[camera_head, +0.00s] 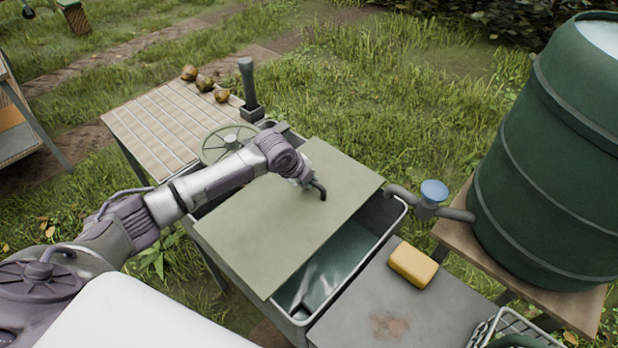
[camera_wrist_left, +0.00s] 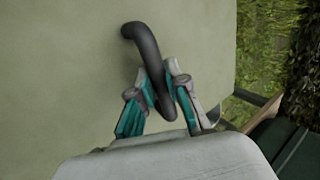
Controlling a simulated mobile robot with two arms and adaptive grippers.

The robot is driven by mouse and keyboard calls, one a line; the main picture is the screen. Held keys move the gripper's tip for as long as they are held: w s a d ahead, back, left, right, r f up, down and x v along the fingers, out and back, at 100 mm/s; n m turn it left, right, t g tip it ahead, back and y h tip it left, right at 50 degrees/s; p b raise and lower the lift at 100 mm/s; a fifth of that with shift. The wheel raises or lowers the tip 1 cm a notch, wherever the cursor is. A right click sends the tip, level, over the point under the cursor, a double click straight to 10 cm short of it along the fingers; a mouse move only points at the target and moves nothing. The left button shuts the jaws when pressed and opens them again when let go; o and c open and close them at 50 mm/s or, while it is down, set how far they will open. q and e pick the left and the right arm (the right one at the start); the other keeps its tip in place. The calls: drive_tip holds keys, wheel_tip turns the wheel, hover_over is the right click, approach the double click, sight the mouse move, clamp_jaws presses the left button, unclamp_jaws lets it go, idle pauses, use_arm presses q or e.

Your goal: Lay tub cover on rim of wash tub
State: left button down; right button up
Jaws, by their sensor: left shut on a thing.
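The tub cover (camera_head: 285,228) is a flat olive-green board in the head view, over the wash tub (camera_head: 398,215). It covers the tub's left and middle part; the tub's right side shows open, with a shiny inside. Whether the cover touches the rim or hovers just above it, I cannot tell. My left gripper (camera_head: 312,186) is at the cover's dark curved handle (camera_head: 320,190) and is shut on it. In the left wrist view the gripper's teal-padded fingers (camera_wrist_left: 160,110) are around the dark handle (camera_wrist_left: 148,55), with the cover (camera_wrist_left: 60,80) behind. My right gripper is not in view.
A grey side table (camera_head: 375,300) with a yellow sponge-like block (camera_head: 413,264) adjoins the tub's right. A tap with a blue top (camera_head: 434,192) reaches from the green barrel (camera_head: 550,150) toward the tub. A slatted drainboard (camera_head: 160,125) with several pears (camera_head: 205,83) stands at the left.

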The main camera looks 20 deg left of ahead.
use_arm(q)
drive_tip(key=shift+a+f, duration=0.1)
drive_tip(key=shift+f, duration=0.05)
drive_tip(key=c, duration=1.1)
unclamp_jaws()
drive_tip(key=shift+s, duration=0.1)
drive_tip(key=shift+f, duration=0.1)
drive_tip(key=v, duration=1.2)
